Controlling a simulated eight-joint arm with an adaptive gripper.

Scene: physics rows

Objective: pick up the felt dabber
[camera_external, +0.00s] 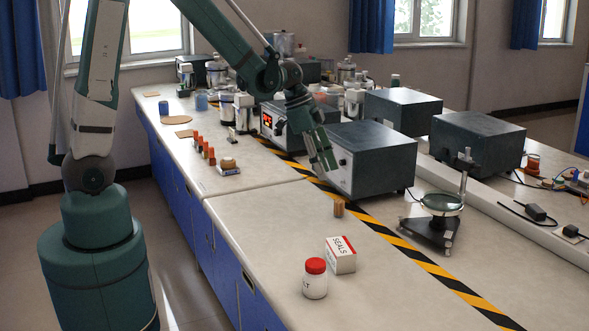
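No object is labelled as the felt dabber. A small upright brown cylinder (339,208) stands on the near bench beside the yellow-black stripe. A tan rounded piece (228,163) sits on a small white block further left. I cannot tell for sure which of these is the dabber. My gripper (320,158) points down above the bench, in front of a grey box instrument, higher in the picture than the brown cylinder and apart from it. Its fingers look spread with nothing between them.
A white SEALS carton (341,255) and a red-capped white jar (315,279) stand near the front. A grey box instrument (385,165) is behind my gripper. A stand with a round glass plate (441,205) is at right. The bench left of the cylinder is clear.

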